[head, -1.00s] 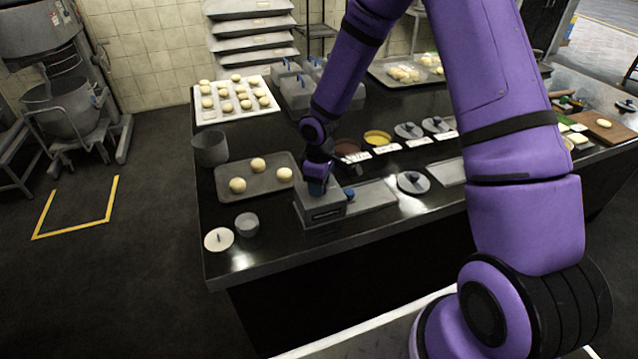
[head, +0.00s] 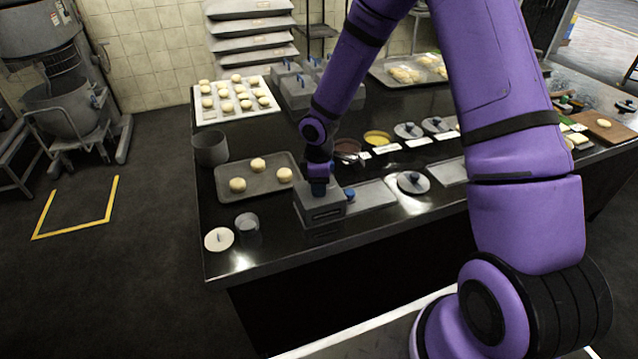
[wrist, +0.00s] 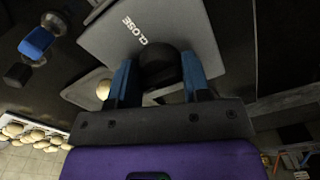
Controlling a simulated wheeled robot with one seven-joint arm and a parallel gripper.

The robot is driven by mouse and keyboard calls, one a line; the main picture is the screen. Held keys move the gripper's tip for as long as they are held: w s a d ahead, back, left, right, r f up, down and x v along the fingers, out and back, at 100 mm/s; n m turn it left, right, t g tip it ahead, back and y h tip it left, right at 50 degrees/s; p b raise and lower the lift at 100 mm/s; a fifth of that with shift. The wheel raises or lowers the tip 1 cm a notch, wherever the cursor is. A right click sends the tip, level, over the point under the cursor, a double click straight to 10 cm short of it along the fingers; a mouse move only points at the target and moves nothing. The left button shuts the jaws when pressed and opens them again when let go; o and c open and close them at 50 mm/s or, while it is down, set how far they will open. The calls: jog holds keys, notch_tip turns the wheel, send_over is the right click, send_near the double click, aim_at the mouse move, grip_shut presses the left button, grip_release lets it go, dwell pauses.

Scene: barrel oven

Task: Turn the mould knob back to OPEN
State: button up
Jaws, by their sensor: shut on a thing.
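The mould (head: 320,208) is a grey box near the front edge of the dark counter. Its top plate shows in the wrist view (wrist: 205,40) with the word CLOSE on it; no OPEN mark is visible. The mould knob (wrist: 157,62) is dark and round, near the plate's edge in the wrist view, and hidden by my gripper in the head view. My gripper (head: 319,188) points down onto the mould's top. In the wrist view its two blue fingers (wrist: 158,82) stand on either side of the knob, shut on it.
A tray with several dough balls (head: 226,192) lies left of the mould. A small grey cup (head: 247,225) and a round white lid (head: 219,239) stand at the front left. A blue knob (head: 349,194) and a flat grey plate (head: 374,192) are close on the right.

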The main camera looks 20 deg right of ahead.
jog(key=o, duration=0.9)
jog(key=shift+o, duration=0.2)
notch_tip(320, 180, up, 11)
